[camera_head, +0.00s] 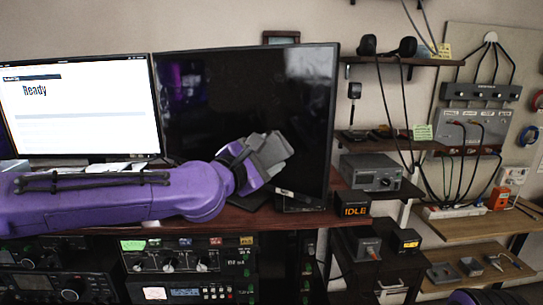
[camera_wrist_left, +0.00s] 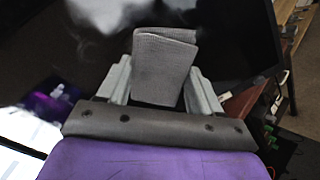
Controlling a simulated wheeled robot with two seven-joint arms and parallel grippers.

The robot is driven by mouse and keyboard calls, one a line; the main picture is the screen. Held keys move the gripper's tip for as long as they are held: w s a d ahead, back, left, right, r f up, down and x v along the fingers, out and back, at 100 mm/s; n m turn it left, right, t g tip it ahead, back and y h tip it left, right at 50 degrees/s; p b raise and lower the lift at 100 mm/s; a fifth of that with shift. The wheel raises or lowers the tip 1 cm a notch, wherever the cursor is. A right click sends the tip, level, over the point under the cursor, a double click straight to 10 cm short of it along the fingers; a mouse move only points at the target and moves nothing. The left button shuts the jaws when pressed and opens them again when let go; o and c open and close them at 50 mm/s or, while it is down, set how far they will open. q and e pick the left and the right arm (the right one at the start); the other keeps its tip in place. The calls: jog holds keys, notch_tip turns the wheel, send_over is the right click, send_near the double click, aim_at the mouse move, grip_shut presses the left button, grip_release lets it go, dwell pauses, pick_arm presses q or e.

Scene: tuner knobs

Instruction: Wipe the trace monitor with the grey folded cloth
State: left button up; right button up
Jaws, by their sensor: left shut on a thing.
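The dark monitor (camera_head: 205,120) stands at the back centre, its screen black with purple reflections and a pale smudge at the upper right. My left gripper (camera_head: 262,158) is in front of its lower right part. It is shut on the grey folded cloth (camera_head: 273,149). In the left wrist view the cloth (camera_wrist_left: 163,70) sticks out between the two fingers of the gripper (camera_wrist_left: 160,92), facing the dark screen (camera_wrist_left: 235,45) with whitish smears at the upper left. I cannot tell whether the cloth touches the screen. My right gripper is not in view.
A bright monitor (camera_head: 85,108) reading "Ready" stands to the left. A small IDLE box (camera_head: 353,204) and a grey instrument (camera_head: 370,172) sit to the right. Rack units (camera_head: 180,262) with knobs lie below the shelf. Cables hang at the right.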

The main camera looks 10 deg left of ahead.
aim_at(287, 155)
pick_arm(q)
jog(key=shift+w+a+r, duration=0.1)
jog(key=shift+w+a, duration=0.05)
jog(key=shift+a, duration=0.1)
jog(key=shift+s+d, duration=0.35)
jog(key=shift+d, duration=0.4)
jog(key=shift+s+d, duration=0.35)
jog(key=shift+d, duration=0.4)
jog(key=shift+s+d, duration=0.35)
jog(key=shift+d, duration=0.4)
jog(key=shift+w+a+r, duration=0.1)
jog(key=shift+w+a, duration=0.3)
jog(key=shift+a, duration=0.45)
jog(key=shift+w+a+f, duration=0.1)
jog(key=shift+w+a, duration=0.3)
jog(key=shift+a, duration=0.45)
jog(key=shift+w+a+r, duration=0.1)
jog(key=shift+w+a, duration=0.3)
jog(key=shift+a, duration=0.45)
jog(key=shift+w+a, duration=0.25)
jog(key=shift+a, duration=0.3)
jog(key=shift+w+a, duration=0.25)
jog(key=shift+a, duration=0.3)
